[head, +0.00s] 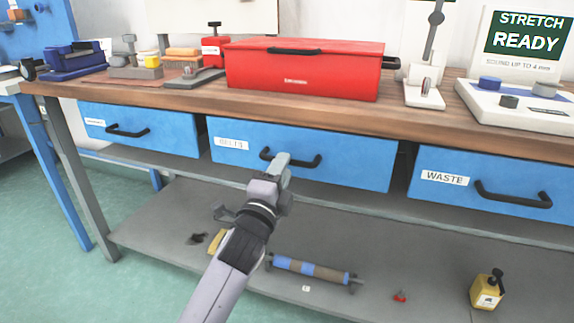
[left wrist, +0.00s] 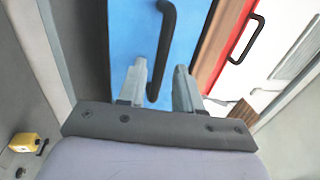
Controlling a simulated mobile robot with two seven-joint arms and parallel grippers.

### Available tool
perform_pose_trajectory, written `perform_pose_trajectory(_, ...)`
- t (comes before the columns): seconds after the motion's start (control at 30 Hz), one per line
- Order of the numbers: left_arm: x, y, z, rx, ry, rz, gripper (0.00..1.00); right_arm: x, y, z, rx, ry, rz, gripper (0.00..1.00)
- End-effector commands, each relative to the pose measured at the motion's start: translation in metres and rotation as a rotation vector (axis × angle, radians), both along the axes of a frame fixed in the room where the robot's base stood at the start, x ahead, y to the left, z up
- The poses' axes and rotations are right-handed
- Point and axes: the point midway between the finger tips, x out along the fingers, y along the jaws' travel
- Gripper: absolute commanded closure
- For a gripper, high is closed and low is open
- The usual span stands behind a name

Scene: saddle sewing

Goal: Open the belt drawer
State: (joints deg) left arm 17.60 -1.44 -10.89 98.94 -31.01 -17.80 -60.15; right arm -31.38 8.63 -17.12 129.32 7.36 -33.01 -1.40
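The belt drawer (head: 345,155) is the blue middle drawer under the workbench, with a white label reading "BELTS" (head: 232,143). It looks closed. Its black bar handle (head: 312,162) is partly covered by my left gripper (head: 283,165) in the head view. In the left wrist view the two fingers of my left gripper (left wrist: 160,70) are spread apart, with the lower end of the dark handle (left wrist: 167,35) showing between them. I cannot tell whether either finger touches the handle. The blue drawer front (left wrist: 132,35) lies beyond the fingers. My right gripper is not in view.
Blue drawers stand closed on both sides, the right one labelled "WASTE" (head: 445,178). A red toolbox (head: 305,80) sits on the wooden bench top (head: 205,95) above. The lower shelf (head: 160,215) holds a striped roller (head: 310,270) and a yellow bottle (head: 487,290).

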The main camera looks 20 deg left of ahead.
Motion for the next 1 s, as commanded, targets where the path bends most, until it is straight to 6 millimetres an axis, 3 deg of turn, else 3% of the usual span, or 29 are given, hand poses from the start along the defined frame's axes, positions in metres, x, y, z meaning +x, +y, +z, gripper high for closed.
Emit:
perform_pose_trajectory(0.3,0.028,-0.001,0.005,-0.002,-0.001,0.000,0.66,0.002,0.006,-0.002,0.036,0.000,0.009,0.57)
perform_pose_trajectory(0.67,0.032,-0.001,0.006,-0.002,0.000,0.000,0.66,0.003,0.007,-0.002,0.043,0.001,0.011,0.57)
perform_pose_trajectory(0.77,0.031,-0.001,0.006,-0.002,0.000,0.000,0.98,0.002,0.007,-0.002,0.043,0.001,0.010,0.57)
perform_pose_trajectory(1.0,0.031,-0.001,0.006,-0.002,0.000,0.000,1.00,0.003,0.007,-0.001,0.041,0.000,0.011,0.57)
